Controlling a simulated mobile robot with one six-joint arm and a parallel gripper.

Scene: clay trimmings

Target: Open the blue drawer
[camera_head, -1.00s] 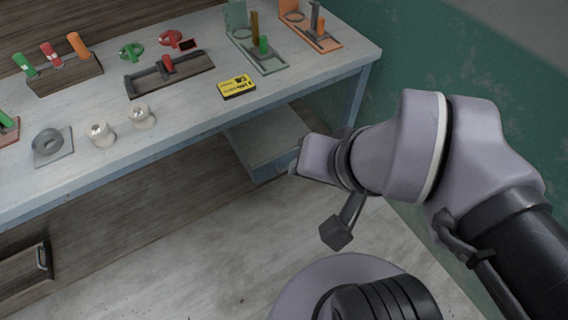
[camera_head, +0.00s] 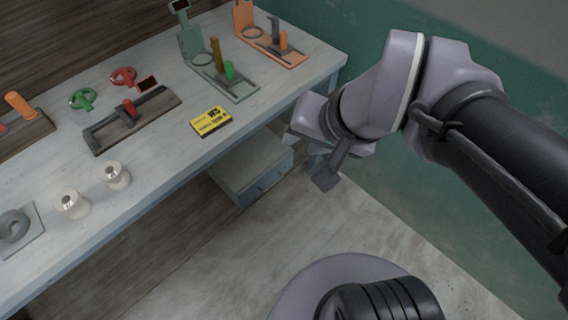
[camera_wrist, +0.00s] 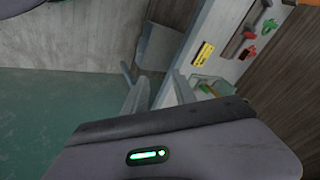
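The blue-grey drawer (camera_head: 264,186) is under the right end of the workbench, and its front faces the open floor. It looks shut, with a small dark handle on its front. A pale grey surface of the drawer unit (camera_wrist: 160,45) shows beyond my fingers in the wrist view. My gripper (camera_wrist: 152,74) has its two fingers apart, with nothing visible between them.
The workbench (camera_head: 150,190) carries a yellow box (camera_head: 211,121), two white spools, and green and orange stands. A bench leg is close to my wrist. A green wall (camera_head: 400,190) is on the right. The floor (camera_head: 215,260) before the drawer is clear.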

